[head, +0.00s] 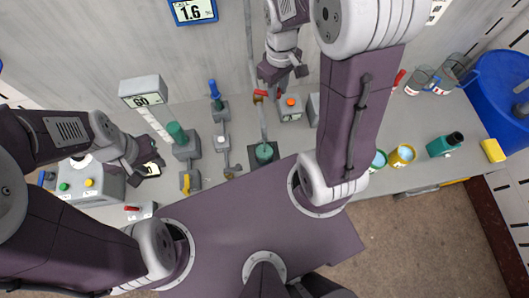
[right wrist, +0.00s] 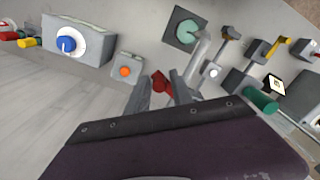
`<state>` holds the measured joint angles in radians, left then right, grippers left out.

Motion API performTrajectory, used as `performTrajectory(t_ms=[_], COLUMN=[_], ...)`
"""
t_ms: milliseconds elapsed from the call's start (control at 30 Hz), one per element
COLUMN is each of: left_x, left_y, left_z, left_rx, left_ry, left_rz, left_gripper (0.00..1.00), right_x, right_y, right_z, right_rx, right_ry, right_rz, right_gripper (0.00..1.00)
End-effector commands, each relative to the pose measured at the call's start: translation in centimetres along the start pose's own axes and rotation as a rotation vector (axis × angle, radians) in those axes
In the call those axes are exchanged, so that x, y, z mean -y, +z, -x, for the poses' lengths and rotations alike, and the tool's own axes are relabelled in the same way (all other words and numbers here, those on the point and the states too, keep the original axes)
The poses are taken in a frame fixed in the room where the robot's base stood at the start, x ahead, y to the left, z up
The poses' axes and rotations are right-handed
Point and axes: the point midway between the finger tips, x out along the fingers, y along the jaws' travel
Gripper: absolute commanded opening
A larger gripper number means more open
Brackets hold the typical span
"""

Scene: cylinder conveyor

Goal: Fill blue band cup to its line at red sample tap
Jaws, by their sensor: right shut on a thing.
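My right gripper (head: 275,72) is at the red tap handle (head: 260,93) on the vertical pipe. In the right wrist view its fingers (right wrist: 163,92) are shut on the red handle (right wrist: 162,83). A teal round disc (head: 264,152) on a dark square base lies below the pipe; it also shows in the right wrist view (right wrist: 188,31).
A blue barrel (head: 497,85) stands at the far right. A yellow container (head: 402,155), a green bottle (head: 444,146) and a yellow block (head: 493,150) stand near the front edge. Valves, a meter reading 60 (head: 143,92) and a button box (head: 85,180) fill the left.

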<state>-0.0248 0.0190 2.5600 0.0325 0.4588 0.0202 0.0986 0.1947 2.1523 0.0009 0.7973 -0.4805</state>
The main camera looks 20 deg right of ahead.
Motion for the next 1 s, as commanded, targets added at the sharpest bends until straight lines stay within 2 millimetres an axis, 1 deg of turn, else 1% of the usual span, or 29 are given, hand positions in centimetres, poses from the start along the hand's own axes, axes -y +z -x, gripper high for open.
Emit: performTrajectory(t_ms=[67,233,367,533,600,733,767,800,867,900,967,1000], left_x=[0.0,0.0,0.0,0.0,0.0,0.0,0.0,0.0,0.0,0.0,0.0,0.0], left_y=[0.0,-0.1,-0.1,-0.2,-0.2,-0.2,-0.2,-0.2,-0.2,-0.2,-0.2,-0.2], left_z=[0.1,1.0,0.9,1.9,1.9,1.8,1.8,1.8,1.8,1.7,1.7,1.7], left_rx=[0.0,0.0,0.0,0.0,0.0,0.0,0.0,0.0,0.0,0.0,0.0,0.0], left_ry=[0.0,0.0,0.0,0.0,0.0,0.0,0.0,0.0,0.0,0.0,0.0,0.0], left_rz=[0.0,0.0,0.0,0.0,0.0,0.0,0.0,0.0,0.0,0.0,0.0,0.0], left_gripper=[0.36,0.36,0.36,0.36,0.36,0.36,0.36,0.36,0.36,0.36,0.36,0.36], right_x=[-0.3,-1.2,-1.3,-2.1,-2.2,-2.2,-2.2,-2.2,-2.2,-2.1,-2.1,-2.1], right_y=[-0.3,-1.0,-1.1,-2.0,-2.1,-2.1,-2.1,-2.1,-2.1,-2.0,-2.0,-2.0], right_z=[0.2,0.3,0.2,0.3,0.2,0.1,0.1,0.1,0.1,0.1,0.1,0.1], right_rx=[-0.01,-0.01,-0.011,-0.009,-0.009,-0.01,-0.01,-0.01,-0.009,-0.008,-0.007,-0.006], right_ry=[0.006,0.007,0.008,0.008,0.008,0.01,0.01,0.01,0.009,0.008,0.007,0.006], right_rz=[0.014,0.203,0.239,0.425,0.456,0.457,0.457,0.457,0.456,0.456,0.456,0.456], right_gripper=[0.0,0.0,0.0,0.0,0.0,0.0,0.29,0.4,0.57,0.68,0.85,0.91])
